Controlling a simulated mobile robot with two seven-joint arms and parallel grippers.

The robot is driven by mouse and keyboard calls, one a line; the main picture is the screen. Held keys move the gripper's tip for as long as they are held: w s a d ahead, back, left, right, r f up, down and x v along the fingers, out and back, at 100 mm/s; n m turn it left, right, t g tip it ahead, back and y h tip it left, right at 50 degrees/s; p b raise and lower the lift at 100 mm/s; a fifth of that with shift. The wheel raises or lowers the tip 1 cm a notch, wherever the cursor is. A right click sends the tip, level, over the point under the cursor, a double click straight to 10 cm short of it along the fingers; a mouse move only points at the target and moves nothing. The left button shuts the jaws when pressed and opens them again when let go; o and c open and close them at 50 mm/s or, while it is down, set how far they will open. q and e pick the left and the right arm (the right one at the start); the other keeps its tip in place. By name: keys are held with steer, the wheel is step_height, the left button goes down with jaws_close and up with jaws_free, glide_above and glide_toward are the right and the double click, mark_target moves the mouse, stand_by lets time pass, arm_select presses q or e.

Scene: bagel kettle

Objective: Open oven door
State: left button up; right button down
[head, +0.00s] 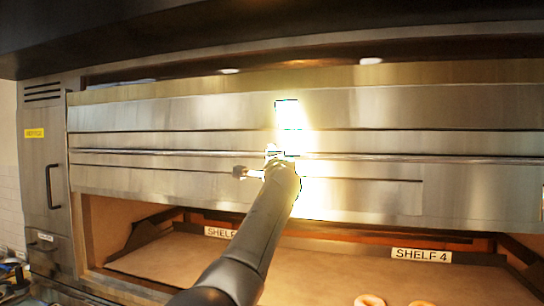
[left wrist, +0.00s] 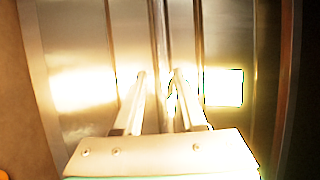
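The oven's wide steel front (head: 380,110) fills the head view, with a long horizontal bar handle (head: 400,158) across it. Below this front the oven is open, showing its shelf floor (head: 300,262). My left gripper (head: 272,152) is at the bar, near the middle of the picture, partly hidden by glare. In the left wrist view, the two fingers of my left gripper (left wrist: 160,74) lie apart, one on each side of the bar (left wrist: 160,30). Whether either finger touches the bar is unclear. My right gripper is not in view.
Two bagels (head: 369,300) lie at the bottom edge of the head view. Labels reading SHELF 4 (head: 421,255) and SHELF stand inside the opening. A side panel with a vertical handle (head: 53,186) is at left. A dark hood (head: 200,30) overhangs the top.

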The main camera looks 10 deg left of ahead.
arm_select(q)
steer(key=shift+o, duration=1.2)
steer(key=shift+s, duration=0.15)
steer(key=b+v, duration=0.6)
steer(key=v, duration=0.9)
steer(key=shift+b, duration=0.35)
steer(key=shift+r, duration=0.1)
